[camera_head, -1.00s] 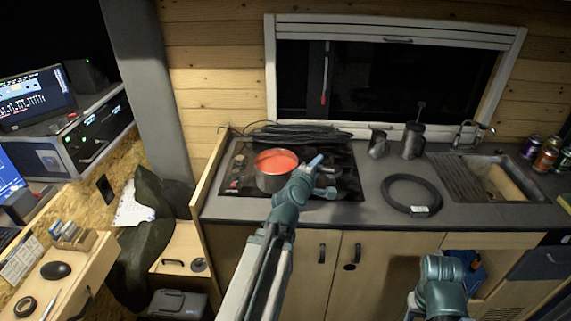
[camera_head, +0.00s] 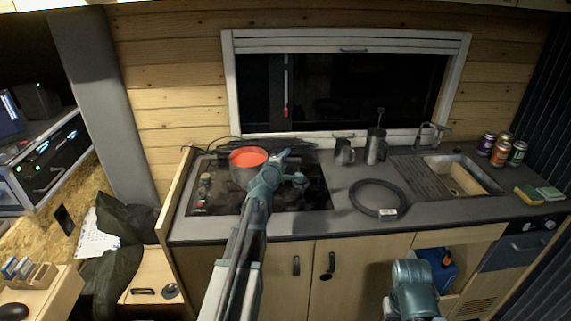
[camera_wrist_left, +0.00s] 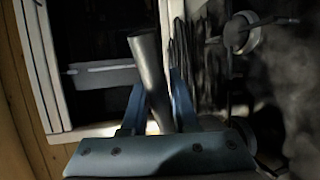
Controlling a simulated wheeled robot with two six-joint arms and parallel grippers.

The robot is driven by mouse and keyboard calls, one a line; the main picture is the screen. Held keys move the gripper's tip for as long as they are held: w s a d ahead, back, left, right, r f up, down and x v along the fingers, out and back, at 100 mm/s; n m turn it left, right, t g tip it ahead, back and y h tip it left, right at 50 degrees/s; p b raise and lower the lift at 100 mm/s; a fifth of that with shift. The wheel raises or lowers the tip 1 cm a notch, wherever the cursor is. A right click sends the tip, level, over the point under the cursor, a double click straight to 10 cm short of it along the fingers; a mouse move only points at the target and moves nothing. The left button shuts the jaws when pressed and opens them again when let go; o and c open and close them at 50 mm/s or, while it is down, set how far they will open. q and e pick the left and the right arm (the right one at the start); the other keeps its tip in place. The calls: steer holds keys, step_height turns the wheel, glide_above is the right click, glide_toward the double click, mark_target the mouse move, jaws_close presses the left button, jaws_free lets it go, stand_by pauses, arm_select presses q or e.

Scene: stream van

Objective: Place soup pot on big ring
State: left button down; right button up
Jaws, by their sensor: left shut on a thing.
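The soup pot (camera_head: 240,176), a grey metal pot with a red inside, is over the left-middle part of the black hob (camera_head: 313,196). Whether its base touches the hob is unclear. My left gripper (camera_head: 292,168) is at the pot's right side, and its arm hides part of the pot and hob. In the left wrist view a dark, round-ended handle (camera_wrist_left: 150,75) lies between the two blue fingers, which are shut on it. The hob's rings are dark and partly hidden, so I cannot tell which is big. My right gripper's fingers are not visible.
A black cable coil (camera_head: 356,198) with a white label lies right of the hob. Dark cables lie behind the hob. A wooden panel (camera_head: 176,190) borders the left.

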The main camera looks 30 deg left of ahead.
arm_select(q)
steer(key=w+f+b, duration=0.1)
steer(key=w+a+f+b, duration=0.1)
steer(key=f+b, duration=0.1)
steer(key=shift+w+a+f+b, duration=0.25)
steer(key=shift+w+f+b, duration=0.1)
steer(key=shift+w+f, duration=0.05)
stand_by(0.4)
steer(key=c, duration=1.1)
jaws_free()
steer(key=shift+f, duration=0.1)
steer(key=o, duration=0.4)
